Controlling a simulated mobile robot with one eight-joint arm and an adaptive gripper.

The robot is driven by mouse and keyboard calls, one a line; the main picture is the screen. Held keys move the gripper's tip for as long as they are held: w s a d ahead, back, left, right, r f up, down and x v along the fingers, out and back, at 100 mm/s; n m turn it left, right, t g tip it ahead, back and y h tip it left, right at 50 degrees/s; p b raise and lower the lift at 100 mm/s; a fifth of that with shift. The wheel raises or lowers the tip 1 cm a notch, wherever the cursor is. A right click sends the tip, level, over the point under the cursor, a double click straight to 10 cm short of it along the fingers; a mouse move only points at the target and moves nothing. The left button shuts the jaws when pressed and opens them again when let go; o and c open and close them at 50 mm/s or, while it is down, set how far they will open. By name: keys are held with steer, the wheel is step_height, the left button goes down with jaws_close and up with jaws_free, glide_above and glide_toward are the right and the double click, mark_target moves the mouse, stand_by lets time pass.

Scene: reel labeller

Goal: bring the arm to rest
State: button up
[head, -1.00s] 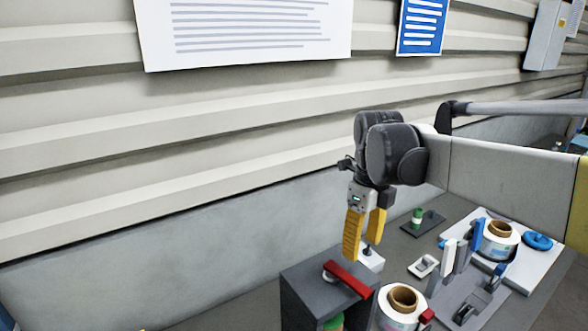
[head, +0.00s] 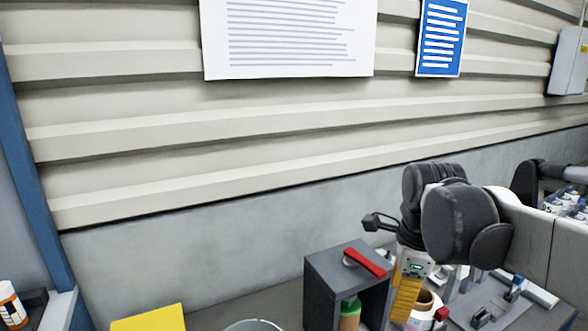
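My gripper (head: 405,297) hangs below the dark wrist joints at the lower right of the head view, pointing down. One yellow finger shows clearly. The other finger does not show, so I cannot tell the gap between them. The finger stands in front of a reel (head: 427,310) with a brown core, just right of a dark grey box (head: 321,290). I cannot tell whether it touches anything. No held object shows.
The box has a red lever (head: 366,262) on top and a green-and-orange item (head: 350,314) inside. A yellow block (head: 150,319) and a round rim (head: 254,326) are at the bottom. A blue post (head: 35,170) stands left; the ribbed wall is behind.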

steer(key=s+f+n+t+b, duration=0.2)
steer(key=s+f+n+b, duration=0.3)
steer(key=f+n, duration=0.4)
steer(key=s+f+n+t+b, duration=0.3)
steer(key=s+f+n+b, duration=0.2)
steer(key=n, duration=0.7)
step_height(320, 180, down, 4)
steer(key=shift+s+a+b, duration=0.25)
steer(key=shift+a+b, duration=0.2)
steer(key=shift+b, duration=0.5)
